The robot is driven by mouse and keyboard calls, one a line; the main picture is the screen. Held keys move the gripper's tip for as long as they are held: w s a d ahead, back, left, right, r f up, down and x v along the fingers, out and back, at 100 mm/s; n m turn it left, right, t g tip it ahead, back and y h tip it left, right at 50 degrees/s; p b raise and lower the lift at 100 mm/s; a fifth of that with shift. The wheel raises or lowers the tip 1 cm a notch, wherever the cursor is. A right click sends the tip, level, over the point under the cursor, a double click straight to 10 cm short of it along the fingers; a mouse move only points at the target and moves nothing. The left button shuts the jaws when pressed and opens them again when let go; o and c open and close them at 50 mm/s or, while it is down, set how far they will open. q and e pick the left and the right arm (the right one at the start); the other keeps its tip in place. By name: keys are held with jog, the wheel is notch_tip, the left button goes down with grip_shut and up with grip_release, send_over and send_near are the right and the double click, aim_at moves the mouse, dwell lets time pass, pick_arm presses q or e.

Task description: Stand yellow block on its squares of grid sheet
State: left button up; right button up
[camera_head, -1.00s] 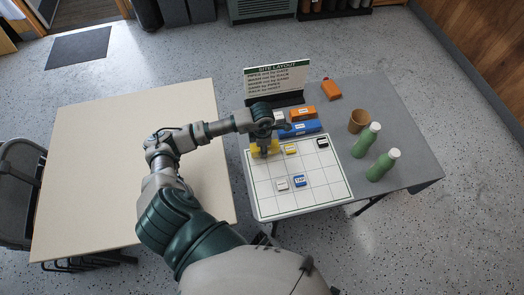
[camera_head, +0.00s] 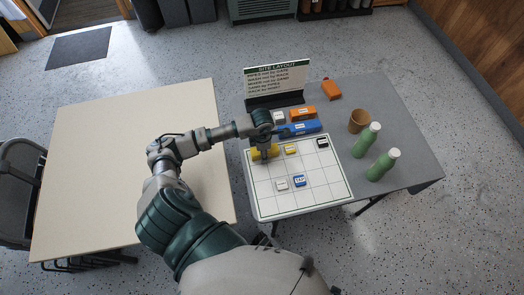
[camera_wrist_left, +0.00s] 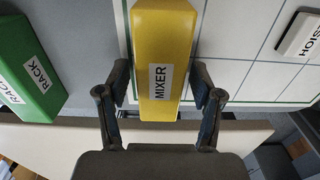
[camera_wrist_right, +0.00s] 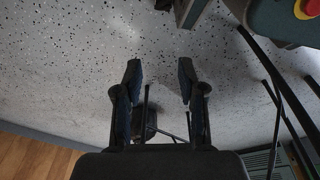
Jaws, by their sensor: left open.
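The yellow block (camera_head: 272,151), labelled MIXER, lies at the far left corner of the grid sheet (camera_head: 262,205). The gripper partly hides it in the head view. In the left wrist view the yellow block (camera_wrist_left: 163,45) runs lengthwise between the fingers of my left gripper (camera_wrist_left: 160,88). The fingers are open, one on each side, with a small gap to the block. I cannot tell exactly which squares lie under it. My right gripper (camera_wrist_right: 160,82) is open and empty above the speckled floor, away from the table.
Behind are a blue block (camera_head: 300,129), an orange block (camera_head: 303,112) and a sign (camera_head: 277,80). A green RACK block (camera_wrist_left: 30,75) is beside the sheet. Bottles (camera_head: 367,139) stand right.

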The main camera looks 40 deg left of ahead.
pick_arm(q)
jog(key=shift+r, duration=0.1)
notch_tip(320, 180, up, 12)
jog(key=shift+p, duration=0.4)
pick_arm(e)
jog(key=shift+s+d+f, duration=0.2)
jog(key=shift+s+f, duration=0.65)
jog(key=shift+f, duration=0.15)
jog(key=shift+w, duration=0.1)
jog(key=shift+r, duration=0.1)
